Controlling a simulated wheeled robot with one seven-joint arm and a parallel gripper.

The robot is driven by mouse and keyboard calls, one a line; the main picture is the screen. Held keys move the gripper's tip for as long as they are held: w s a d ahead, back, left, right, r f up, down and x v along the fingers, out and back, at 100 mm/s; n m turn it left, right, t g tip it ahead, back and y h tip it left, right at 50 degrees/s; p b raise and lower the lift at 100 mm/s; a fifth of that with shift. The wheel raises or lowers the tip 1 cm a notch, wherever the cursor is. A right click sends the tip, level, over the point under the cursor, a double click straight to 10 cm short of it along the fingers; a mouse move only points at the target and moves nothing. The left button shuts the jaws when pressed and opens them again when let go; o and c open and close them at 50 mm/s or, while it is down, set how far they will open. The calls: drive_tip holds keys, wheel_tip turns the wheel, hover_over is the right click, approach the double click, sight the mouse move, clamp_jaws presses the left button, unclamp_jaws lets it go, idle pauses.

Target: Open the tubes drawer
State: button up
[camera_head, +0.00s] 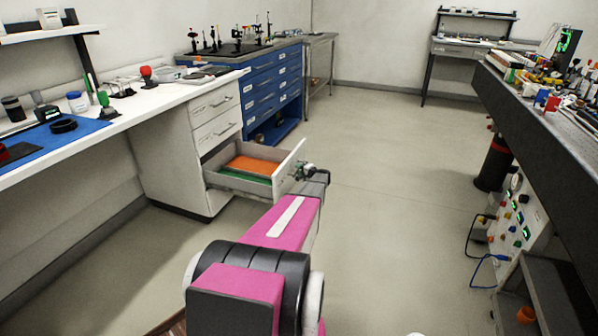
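A white drawer (284,171), low in the white cabinet under the bench, stands pulled well out. An orange tray or bin and a green one show inside it. Whether it is the tubes drawer I cannot read. My gripper (303,171) is at the outer face of this drawer, close to where its handle would be. The arm and the drawer front hide the handle and the fingers, so I cannot tell whether they are on it. The two upper drawers (216,103) of the cabinet are shut, with bar handles.
A blue multi-drawer cabinet (262,100) stands behind, with optical mounts on top. The white bench (160,97) holds a blue mat (60,140) and small tools. A dark optical table (540,130) runs along the right. The floor (390,190) between is clear.

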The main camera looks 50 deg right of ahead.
drive_tip(key=s+r, duration=0.1)
drive_tip(key=s, duration=0.9)
drive_tip(key=shift+r, duration=0.4)
